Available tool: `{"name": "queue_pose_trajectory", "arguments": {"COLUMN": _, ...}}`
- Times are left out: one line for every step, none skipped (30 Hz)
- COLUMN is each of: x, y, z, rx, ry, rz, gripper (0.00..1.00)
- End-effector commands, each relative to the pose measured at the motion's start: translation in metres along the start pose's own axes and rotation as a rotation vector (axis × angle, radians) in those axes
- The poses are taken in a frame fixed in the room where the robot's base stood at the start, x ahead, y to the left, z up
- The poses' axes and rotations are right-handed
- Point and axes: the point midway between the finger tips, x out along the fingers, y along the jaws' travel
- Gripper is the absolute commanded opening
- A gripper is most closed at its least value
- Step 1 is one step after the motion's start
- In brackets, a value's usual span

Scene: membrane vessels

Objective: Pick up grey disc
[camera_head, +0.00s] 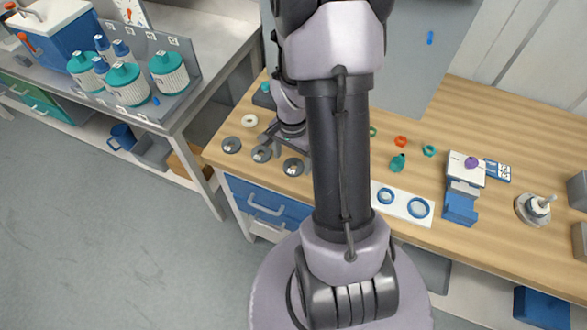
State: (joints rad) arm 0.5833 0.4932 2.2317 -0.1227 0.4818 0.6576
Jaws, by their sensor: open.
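Three grey discs lie in a row near the front left of the wooden bench: a left one (232,145), a middle one (262,154) and a right one (293,167). Each carries a small pale mark. My gripper (272,141) is low over this part of the bench, just behind the middle and right discs. It is open, and I see nothing held in it. My arm crosses the middle of the view and hides part of the bench right of the discs. The gap between the fingertips and the discs is hard to judge.
A white ring (249,120) lies behind the discs. Right of my arm are a white plate with blue rings (403,204), small green and orange parts, and a blue-and-white device (463,190). A grey side bench (215,75) with teal-lidded vessels (127,84) stands left.

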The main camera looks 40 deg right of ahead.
Motion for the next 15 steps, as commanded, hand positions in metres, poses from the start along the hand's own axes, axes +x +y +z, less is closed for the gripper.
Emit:
{"name": "queue_pose_trajectory", "arguments": {"x": 0.016, "y": 0.000, "z": 0.001, "rx": 0.000, "ry": -0.002, "rz": 0.002, "gripper": 0.78}}
{"name": "queue_pose_trajectory", "arguments": {"x": 0.022, "y": 0.000, "z": 0.001, "rx": 0.001, "ry": -0.002, "rz": 0.002, "gripper": 0.78}}
{"name": "queue_pose_trajectory", "arguments": {"x": 0.028, "y": 0.000, "z": 0.001, "rx": 0.001, "ry": -0.003, "rz": 0.002, "gripper": 0.78}}
{"name": "queue_pose_trajectory", "arguments": {"x": 0.031, "y": 0.000, "z": 0.000, "rx": 0.001, "ry": -0.002, "rz": 0.001, "gripper": 0.78}}
{"name": "queue_pose_trajectory", "arguments": {"x": 0.032, "y": 0.000, "z": 0.000, "rx": 0.001, "ry": -0.001, "rz": 0.001, "gripper": 0.78}}
{"name": "queue_pose_trajectory", "arguments": {"x": 0.031, "y": 0.000, "z": 0.000, "rx": 0.000, "ry": -0.001, "rz": 0.000, "gripper": 0.78}}
{"name": "queue_pose_trajectory", "arguments": {"x": 0.030, "y": 0.000, "z": 0.000, "rx": 0.000, "ry": 0.000, "rz": 0.000, "gripper": 0.78}}
{"name": "queue_pose_trajectory", "arguments": {"x": 0.029, "y": 0.000, "z": 0.000, "rx": 0.000, "ry": 0.000, "rz": 0.000, "gripper": 0.78}}
{"name": "queue_pose_trajectory", "arguments": {"x": 0.029, "y": 0.000, "z": 0.000, "rx": 0.000, "ry": 0.000, "rz": 0.000, "gripper": 0.78}}
{"name": "queue_pose_trajectory", "arguments": {"x": 0.029, "y": 0.000, "z": 0.000, "rx": 0.000, "ry": 0.000, "rz": 0.000, "gripper": 0.76}}
{"name": "queue_pose_trajectory", "arguments": {"x": 0.029, "y": 0.000, "z": 0.000, "rx": 0.000, "ry": 0.000, "rz": 0.000, "gripper": 0.70}}
{"name": "queue_pose_trajectory", "arguments": {"x": 0.029, "y": 0.000, "z": 0.000, "rx": 0.000, "ry": 0.000, "rz": 0.000, "gripper": 0.62}}
{"name": "queue_pose_trajectory", "arguments": {"x": 0.029, "y": 0.000, "z": 0.000, "rx": 0.000, "ry": 0.000, "rz": 0.000, "gripper": 0.57}}
{"name": "queue_pose_trajectory", "arguments": {"x": 0.029, "y": 0.000, "z": 0.000, "rx": 0.000, "ry": 0.000, "rz": 0.000, "gripper": 0.51}}
{"name": "queue_pose_trajectory", "arguments": {"x": 0.029, "y": 0.000, "z": 0.000, "rx": 0.000, "ry": 0.000, "rz": 0.000, "gripper": 0.43}}
